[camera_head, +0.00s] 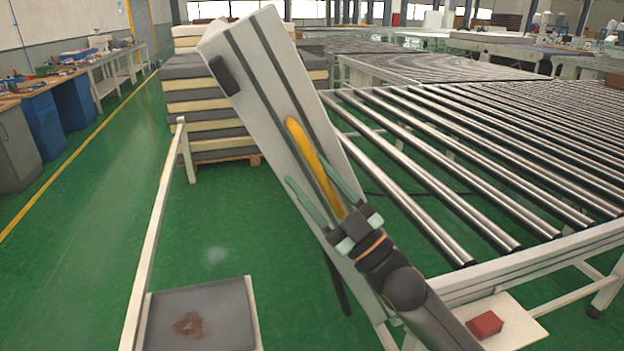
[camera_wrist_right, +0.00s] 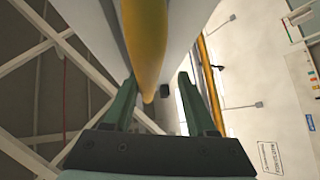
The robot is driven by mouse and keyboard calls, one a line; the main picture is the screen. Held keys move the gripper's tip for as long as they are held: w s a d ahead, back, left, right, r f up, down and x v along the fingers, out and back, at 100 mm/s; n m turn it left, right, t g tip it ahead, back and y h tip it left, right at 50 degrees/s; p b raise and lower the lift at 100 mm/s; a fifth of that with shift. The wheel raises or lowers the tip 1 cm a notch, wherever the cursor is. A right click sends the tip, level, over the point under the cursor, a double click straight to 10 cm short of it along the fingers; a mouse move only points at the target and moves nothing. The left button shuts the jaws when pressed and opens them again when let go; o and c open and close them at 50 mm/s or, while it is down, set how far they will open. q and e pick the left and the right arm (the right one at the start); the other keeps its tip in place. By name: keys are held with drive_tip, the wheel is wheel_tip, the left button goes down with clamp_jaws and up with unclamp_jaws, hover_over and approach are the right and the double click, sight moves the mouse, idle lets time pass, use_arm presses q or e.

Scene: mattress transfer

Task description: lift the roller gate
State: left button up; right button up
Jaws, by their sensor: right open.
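The roller gate (camera_head: 262,95) is a long white panel with dark grooves, tilted up and leaning left in the head view. A yellow handle (camera_head: 304,143) runs along its face. My right gripper (camera_head: 308,169) is open, its two green fingers on either side of the handle's lower part. In the right wrist view the handle (camera_wrist_right: 146,40) comes down from the top between the open fingers (camera_wrist_right: 157,78). I cannot tell whether either finger touches it. My left gripper is not in view.
A roller conveyor (camera_head: 465,170) fills the right side. A mattress stack (camera_head: 205,115) on a pallet stands behind the gate. A white rail (camera_head: 153,235) and a grey pad (camera_head: 205,315) are at lower left. A red block (camera_head: 485,325) lies at lower right. Green floor is clear at left.

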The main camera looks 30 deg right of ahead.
idle(0.3)
drive_tip(key=b+v, duration=0.3)
drive_tip(key=v, duration=0.9)
drive_tip(key=shift+s, duration=0.25)
drive_tip(key=shift+d+f, duration=0.15)
drive_tip(key=shift+f, duration=0.05)
